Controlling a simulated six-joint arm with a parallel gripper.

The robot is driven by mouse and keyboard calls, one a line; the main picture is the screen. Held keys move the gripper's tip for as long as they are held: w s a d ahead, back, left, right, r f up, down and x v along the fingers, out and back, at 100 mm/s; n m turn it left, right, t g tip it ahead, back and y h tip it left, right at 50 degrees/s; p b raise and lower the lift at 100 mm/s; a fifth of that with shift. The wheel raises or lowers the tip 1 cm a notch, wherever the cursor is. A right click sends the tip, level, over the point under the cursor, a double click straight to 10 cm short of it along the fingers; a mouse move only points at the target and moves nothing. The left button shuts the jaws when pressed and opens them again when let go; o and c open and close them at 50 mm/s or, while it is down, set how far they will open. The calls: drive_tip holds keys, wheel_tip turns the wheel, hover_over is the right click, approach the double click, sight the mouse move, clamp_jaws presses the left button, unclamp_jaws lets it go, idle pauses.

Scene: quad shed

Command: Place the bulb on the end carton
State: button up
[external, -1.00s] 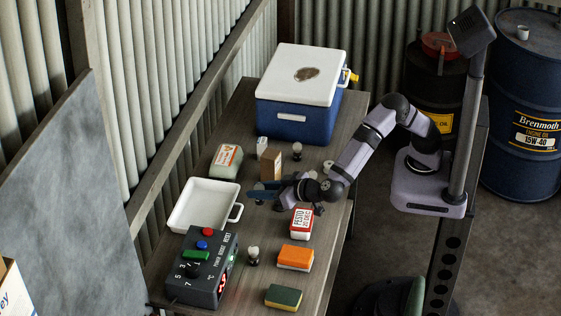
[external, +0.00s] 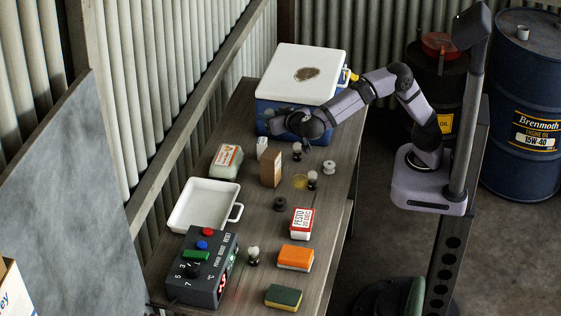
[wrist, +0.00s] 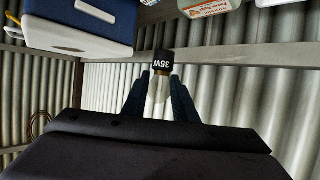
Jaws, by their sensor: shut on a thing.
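My gripper (wrist: 160,86) is shut on a bulb (wrist: 160,92) with clear glass and a black base marked 35W, its base pointing up in the wrist view. In the external view my gripper (external: 281,124) is in front of the blue cooler, above the table; the held bulb is hard to make out there. I cannot tell which one is the end carton.
A cooler (external: 307,75) with a white lid stands close behind my gripper. Other bulbs (external: 313,180) (external: 253,256), a white spool (external: 329,167), a dark ring (external: 280,204), a pesto box (external: 302,222), a tray (external: 183,221) and a control box (external: 205,285) share the table.

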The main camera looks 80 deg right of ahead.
drive_tip(key=shift+s+d, duration=0.1)
drive_tip(key=shift+d, duration=0.1)
hover_over(271, 154)
drive_tip(key=shift+d+f+b, duration=0.15)
drive_tip(key=shift+f+b, duration=0.15)
drive_tip(key=shift+f, duration=4.65)
drive_tip(key=shift+f, duration=0.15)
drive_tip(key=o, duration=1)
drive_tip(key=shift+o, duration=0.2)
drive_tip(key=v, duration=1.2)
